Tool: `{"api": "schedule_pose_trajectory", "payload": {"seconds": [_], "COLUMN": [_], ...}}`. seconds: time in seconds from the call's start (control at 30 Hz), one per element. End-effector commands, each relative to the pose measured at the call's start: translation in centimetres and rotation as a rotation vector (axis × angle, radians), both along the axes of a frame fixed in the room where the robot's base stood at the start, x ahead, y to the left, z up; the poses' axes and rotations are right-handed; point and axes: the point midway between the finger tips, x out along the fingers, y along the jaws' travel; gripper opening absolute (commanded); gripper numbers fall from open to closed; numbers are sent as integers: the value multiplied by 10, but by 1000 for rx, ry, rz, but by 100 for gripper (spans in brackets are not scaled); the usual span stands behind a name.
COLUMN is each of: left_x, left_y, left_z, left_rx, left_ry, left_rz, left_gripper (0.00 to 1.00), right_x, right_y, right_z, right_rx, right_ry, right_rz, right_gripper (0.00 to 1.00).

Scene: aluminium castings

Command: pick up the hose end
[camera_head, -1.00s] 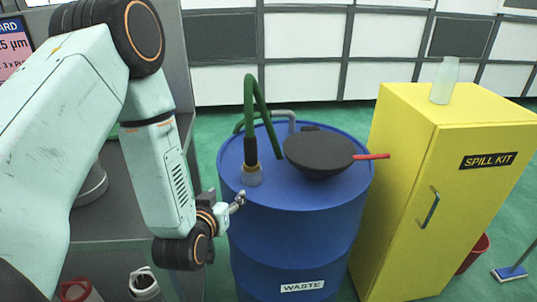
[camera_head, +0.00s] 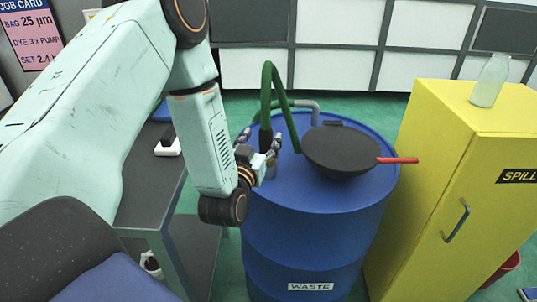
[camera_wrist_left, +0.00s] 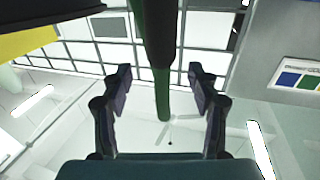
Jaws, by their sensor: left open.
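The green hose (camera_head: 267,90) arches above the blue drum (camera_head: 320,238). Its end, with a dark cuff (camera_head: 265,138), points down at the drum's top on the left side. My left gripper (camera_head: 262,149) is at this hose end, low beside the drum top, and its fingers partly hide the cuff's lower part. In the left wrist view the left gripper (camera_wrist_left: 162,95) is open, and the hose (camera_wrist_left: 161,92) with its dark cuff (camera_wrist_left: 155,35) stands between the two fingers, with gaps on both sides. My right gripper is not in view.
A black round pan-like funnel (camera_head: 340,148) with a red handle (camera_head: 398,160) lies on the drum right of the hose. A grey bent pipe (camera_head: 313,108) is behind. A yellow cabinet (camera_head: 425,200) bearing a glass bottle (camera_head: 490,82) stands right. A grey bench (camera_head: 150,195) is left.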

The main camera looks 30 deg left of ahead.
Motion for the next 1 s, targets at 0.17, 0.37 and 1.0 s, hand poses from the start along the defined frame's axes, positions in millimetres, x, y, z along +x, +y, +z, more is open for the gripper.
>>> {"api": "schedule_pose_trajectory", "payload": {"seconds": [0.17, 0.37, 1.0], "left_x": [27, 46, 48], "left_y": [9, 12, 12], "left_z": [-7, -6, -6], "left_rx": [1, 0, -1], "left_ry": [-3, 0, 2], "left_rz": [-1, -3, -3], "left_gripper": [60, 60, 25], "right_x": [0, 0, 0], "right_y": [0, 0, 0], "right_z": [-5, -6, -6], "right_rx": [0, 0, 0], "right_ry": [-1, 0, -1], "right_rz": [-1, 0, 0], "right_gripper": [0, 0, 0]}}
